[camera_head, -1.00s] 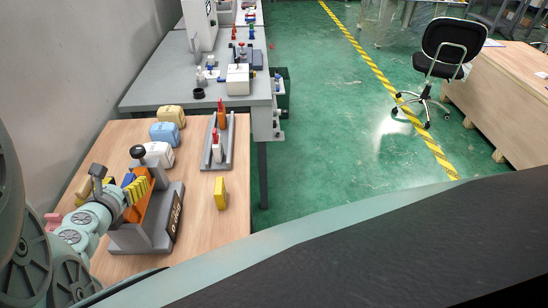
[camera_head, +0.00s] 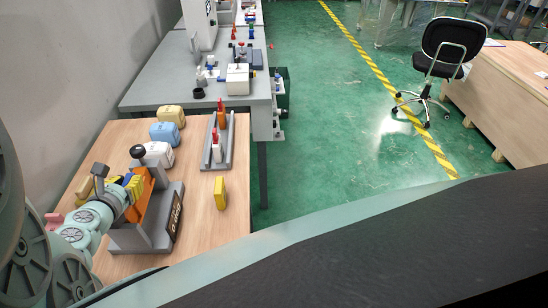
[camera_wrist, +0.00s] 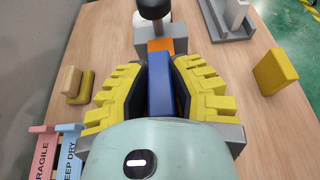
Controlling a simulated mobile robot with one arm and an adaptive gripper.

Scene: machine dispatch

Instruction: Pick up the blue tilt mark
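The blue tilt mark (camera_wrist: 161,88) is an upright blue block between my yellow-padded fingers in the wrist view. In the head view only a small blue bit (camera_head: 128,179) shows beside the yellow fingers. My gripper (camera_wrist: 160,72) appears closed on it, with the fingertips against its two sides. The gripper also shows in the head view (camera_head: 136,186), next to the orange upright of a grey stand (camera_head: 160,230). The lower part of the mark is hidden by my wrist.
A black-knobbed post (camera_head: 137,152) rises close behind the fingers. A yellow block (camera_head: 220,193) stands to the right on the wooden table (camera_head: 205,235). A grey tray (camera_head: 226,152) and several jugs stand farther back. Pink and blue labelled tags (camera_wrist: 43,150) lie at lower left.

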